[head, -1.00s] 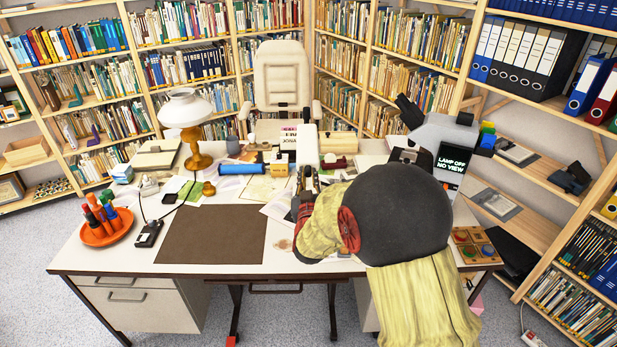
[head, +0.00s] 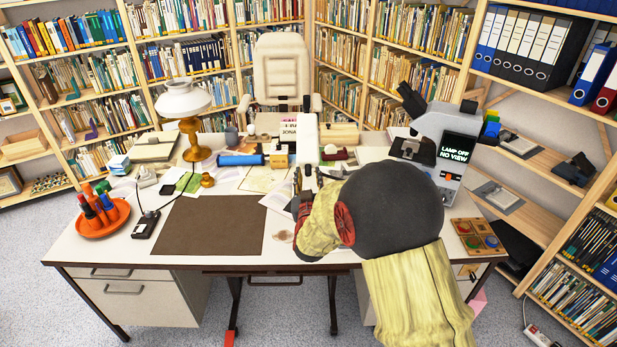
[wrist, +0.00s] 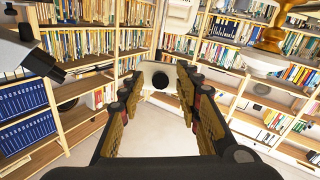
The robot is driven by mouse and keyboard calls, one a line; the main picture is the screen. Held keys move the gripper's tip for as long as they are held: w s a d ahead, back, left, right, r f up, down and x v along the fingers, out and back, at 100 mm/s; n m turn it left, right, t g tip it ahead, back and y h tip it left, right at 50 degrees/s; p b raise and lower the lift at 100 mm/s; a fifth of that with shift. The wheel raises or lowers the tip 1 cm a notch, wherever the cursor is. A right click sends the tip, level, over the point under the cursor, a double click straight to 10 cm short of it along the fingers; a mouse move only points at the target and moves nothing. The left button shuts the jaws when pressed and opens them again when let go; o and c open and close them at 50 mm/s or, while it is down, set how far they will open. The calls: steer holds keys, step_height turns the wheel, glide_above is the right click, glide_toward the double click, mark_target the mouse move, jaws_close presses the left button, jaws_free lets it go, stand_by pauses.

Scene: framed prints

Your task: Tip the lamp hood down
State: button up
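A lamp with a white hood (head: 183,100) and a brass-coloured stem (head: 195,145) stands at the back left of the desk. In the wrist view, which looks upside down, the white hood (wrist: 266,63) shows at the upper right, apart from my fingers. A tall white piece (head: 305,145) stands at the desk's middle back; I cannot tell what it is. My gripper (head: 306,188) is just in front of it, partly hidden by my arm. In the wrist view my gripper (wrist: 158,88) is open, with a white panel with a dark round spot (wrist: 160,77) seen between the fingers.
A microscope (head: 445,130) with a screen reading "LAMP OFF NO VIEW" stands at the right. An orange pen tray (head: 100,225) and a dark device (head: 146,224) are at the left. A brown desk mat (head: 208,228) is clear. A blue cylinder (head: 240,160) lies behind it.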

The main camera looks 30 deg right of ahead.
steer(key=v, duration=1.2)
stand_by(0.5)
